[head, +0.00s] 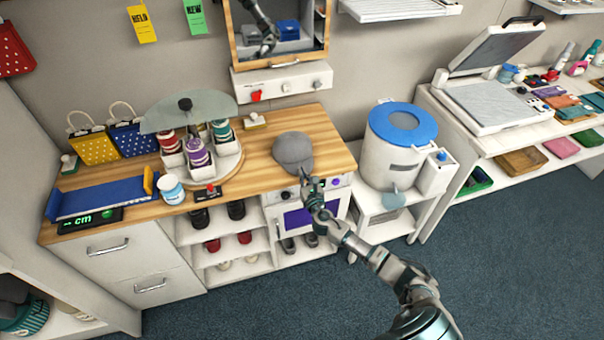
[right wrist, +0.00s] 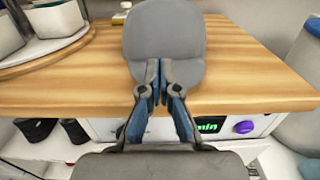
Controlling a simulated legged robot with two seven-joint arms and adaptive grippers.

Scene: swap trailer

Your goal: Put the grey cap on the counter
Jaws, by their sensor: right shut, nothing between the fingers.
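The grey cap (head: 293,150) lies on the wooden counter (head: 262,170), near its right end, with its brim toward the front edge. It also shows in the right wrist view (right wrist: 165,35), just beyond my fingertips. My right gripper (head: 304,178) is shut and empty at the counter's front edge, by the cap's brim. In the right wrist view its closed fingers (right wrist: 159,68) overlap the brim in the picture; I cannot tell whether they touch it. My left gripper is not in view.
A carousel of coloured cups (head: 197,150), a white jar (head: 171,188) and a blue tray (head: 100,198) stand left of the cap. A white bin with a blue lid (head: 402,125) stands right of the counter. Shoe shelves (head: 222,257) are below. Bare wood surrounds the cap.

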